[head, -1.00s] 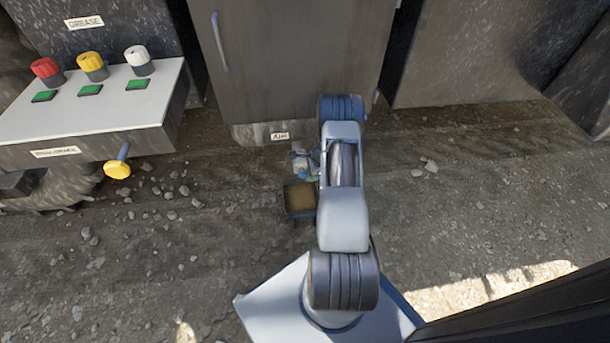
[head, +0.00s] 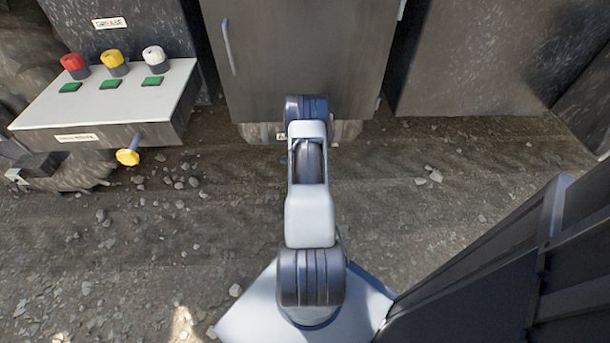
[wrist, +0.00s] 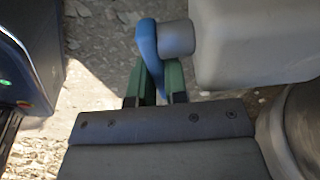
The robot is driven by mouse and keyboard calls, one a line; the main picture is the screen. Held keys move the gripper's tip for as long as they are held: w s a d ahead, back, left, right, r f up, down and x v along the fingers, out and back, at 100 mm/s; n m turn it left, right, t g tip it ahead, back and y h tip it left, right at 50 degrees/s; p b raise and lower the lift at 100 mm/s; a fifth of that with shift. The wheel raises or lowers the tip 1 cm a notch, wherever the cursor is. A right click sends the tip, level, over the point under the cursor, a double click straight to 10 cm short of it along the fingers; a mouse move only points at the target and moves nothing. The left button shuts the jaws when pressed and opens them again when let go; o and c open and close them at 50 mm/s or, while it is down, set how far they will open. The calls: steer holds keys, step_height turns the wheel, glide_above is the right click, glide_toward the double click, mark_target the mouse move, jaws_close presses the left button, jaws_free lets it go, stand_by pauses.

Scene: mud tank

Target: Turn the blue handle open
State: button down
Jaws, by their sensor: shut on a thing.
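In the wrist view the blue handle (wrist: 147,48) is a curved lever joined to a short grey stub (wrist: 177,38) on a larger grey body (wrist: 252,40). My gripper (wrist: 155,85), with green fingers, is shut on the lower part of the handle. The lower end of the handle is partly hidden between the fingers. In the head view my own arm covers the gripper and the handle.
A dark cabinet (head: 300,55) stands in front of my arm. To the left is a control panel (head: 105,98) with red, yellow and white knobs, green buttons and a yellow knob on its front. Stony ground (head: 460,210) lies open to the right.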

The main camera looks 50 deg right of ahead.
stand_by(0.3)
steer(key=c, duration=1.4)
jaws_free()
steer(key=shift+s+d, duration=0.1)
steer(key=r+p, duration=0.1)
steer(key=r, duration=0.3)
steer(key=w+a+r+p, duration=0.1)
steer(key=r, duration=0.4)
steer(key=r+p, duration=0.2)
steer(key=r, duration=0.2)
steer(key=shift+w+a+r, duration=0.3)
steer(key=shift+w+r, duration=0.05)
steer(key=shift+w, duration=0.05)
